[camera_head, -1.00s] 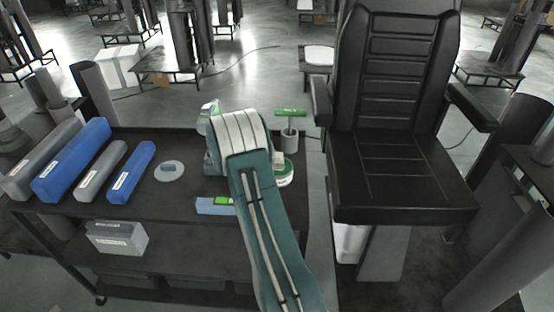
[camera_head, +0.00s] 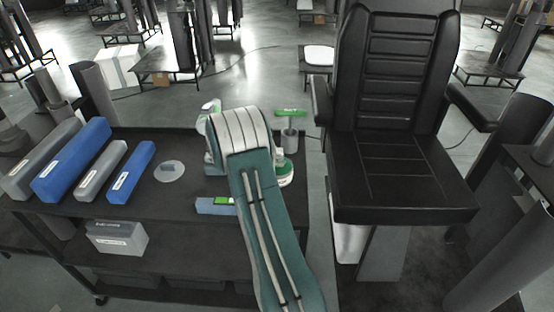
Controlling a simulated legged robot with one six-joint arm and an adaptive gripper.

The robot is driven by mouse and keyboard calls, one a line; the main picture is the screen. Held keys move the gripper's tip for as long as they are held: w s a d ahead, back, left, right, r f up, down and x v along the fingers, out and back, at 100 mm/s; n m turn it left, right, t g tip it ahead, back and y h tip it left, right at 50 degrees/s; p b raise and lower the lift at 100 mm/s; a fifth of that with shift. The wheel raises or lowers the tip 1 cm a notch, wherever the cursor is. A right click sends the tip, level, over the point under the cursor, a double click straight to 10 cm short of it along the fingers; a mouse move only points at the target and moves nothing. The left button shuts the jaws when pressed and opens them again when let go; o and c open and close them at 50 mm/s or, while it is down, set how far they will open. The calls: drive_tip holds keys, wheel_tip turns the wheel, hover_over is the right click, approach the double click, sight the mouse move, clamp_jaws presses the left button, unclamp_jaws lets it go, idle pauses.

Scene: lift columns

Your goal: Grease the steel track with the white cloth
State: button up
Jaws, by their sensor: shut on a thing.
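I cannot make out the white cloth in this view. No track is clearly marked as the steel one; two grey bars (camera_head: 44,158) (camera_head: 101,171) with white labels lie at the left of the dark cart (camera_head: 170,205), beside two blue bars (camera_head: 72,160) (camera_head: 131,172). My green and white arm reaches up over the right part of the cart top. Its bend hides what lies behind it, and my gripper cannot be seen there. A pale, partly covered object (camera_head: 211,110) shows at the arm's left edge.
A green-topped tool stands in a grey cup (camera_head: 289,141) right of my arm. A round disc (camera_head: 170,171) and a small blue block (camera_head: 214,205) lie on the cart. A black chair (camera_head: 395,160) stands close at the right. A grey box (camera_head: 117,238) sits on the lower shelf.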

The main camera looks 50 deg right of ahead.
drive_tip(key=shift+r, duration=2.55)
